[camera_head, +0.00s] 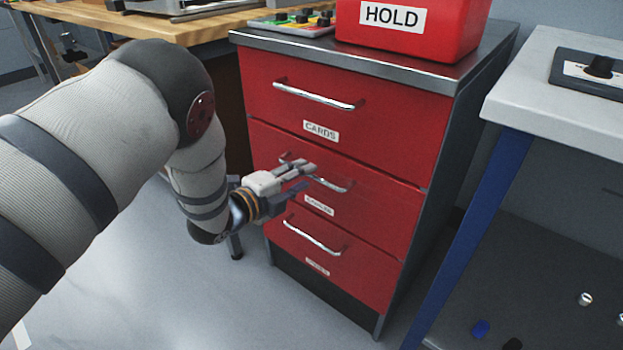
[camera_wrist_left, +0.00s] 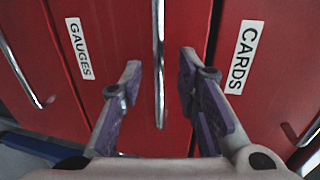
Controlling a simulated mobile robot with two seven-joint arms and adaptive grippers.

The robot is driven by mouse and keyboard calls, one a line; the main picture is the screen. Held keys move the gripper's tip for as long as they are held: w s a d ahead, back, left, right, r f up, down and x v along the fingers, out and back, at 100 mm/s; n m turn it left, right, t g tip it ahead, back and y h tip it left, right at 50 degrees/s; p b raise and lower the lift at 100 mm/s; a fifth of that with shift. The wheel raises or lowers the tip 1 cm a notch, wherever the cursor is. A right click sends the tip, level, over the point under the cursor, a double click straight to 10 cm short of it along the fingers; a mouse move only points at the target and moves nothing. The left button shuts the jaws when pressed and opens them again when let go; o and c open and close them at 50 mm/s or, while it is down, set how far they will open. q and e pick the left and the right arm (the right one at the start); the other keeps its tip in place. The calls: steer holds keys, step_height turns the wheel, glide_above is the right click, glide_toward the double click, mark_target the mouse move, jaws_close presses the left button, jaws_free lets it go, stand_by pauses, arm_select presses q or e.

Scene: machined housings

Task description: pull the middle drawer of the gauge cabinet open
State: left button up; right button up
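The gauge cabinet (camera_head: 478,110) has red drawer fronts, all flush and closed. The middle drawer (camera_head: 385,200) has a chrome bar handle (camera_head: 333,184), partly hidden by my gripper in the head view. In the left wrist view the middle drawer's label (camera_wrist_left: 78,48) reads GAUGES. My left gripper (camera_head: 308,176) is in front of this drawer. Its fingers (camera_wrist_left: 160,82) are open, one on each side of the handle (camera_wrist_left: 158,45), with a gap visible on both sides. Whether the handle lies fully at fingertip depth is hard to tell. My right gripper is not in view.
The top drawer (camera_head: 400,115), labelled CARDS, and the bottom drawer (camera_head: 360,268) have similar handles. A red HOLD bin (camera_head: 440,35) stands on the cabinet. A wooden bench (camera_head: 190,25) is left, a blue-legged table (camera_head: 545,80) close right. The floor (camera_head: 150,270) in front is clear.

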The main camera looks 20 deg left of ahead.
arm_select(q)
steer(key=shift+b+x, duration=0.35)
steer(key=shift+x, duration=1.2)
steer(key=shift+c, duration=0.6)
jaws_close()
